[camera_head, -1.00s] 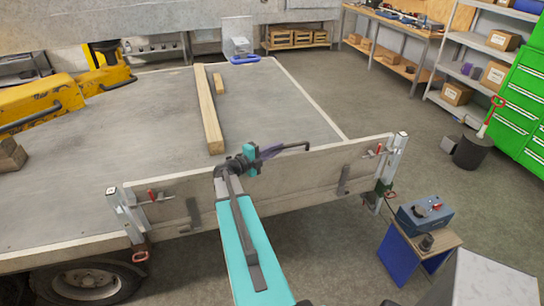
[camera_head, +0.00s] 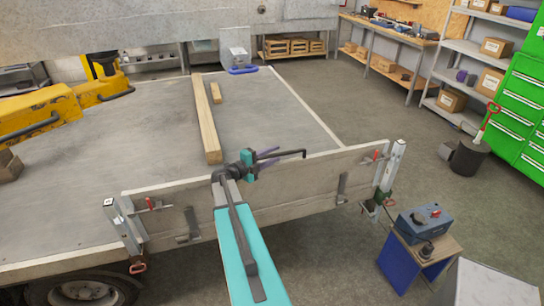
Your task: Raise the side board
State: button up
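The side board (camera_head: 295,190) is a pale grey panel along the near edge of the trailer bed (camera_head: 90,215). It stands roughly upright between the left post (camera_head: 122,226) and the right post (camera_head: 390,172). Red-handled latches sit near its left end (camera_head: 152,204) and right end (camera_head: 374,156). My teal arm reaches up to the board's middle. My gripper (camera_head: 268,160) is at the board's top edge, with purple parts beside a dark hooked rod (camera_head: 292,153). I cannot tell whether it touches the board or grips anything.
Yellow machinery (camera_head: 35,118) is at the left. A large grey panel (camera_head: 150,38) crosses the top. A stand with a blue toolbox (camera_head: 424,222) is right of the right post.

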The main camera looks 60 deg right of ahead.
jog(key=v, duration=1.4)
jog(key=shift+d, duration=0.1)
dwell(0.4)
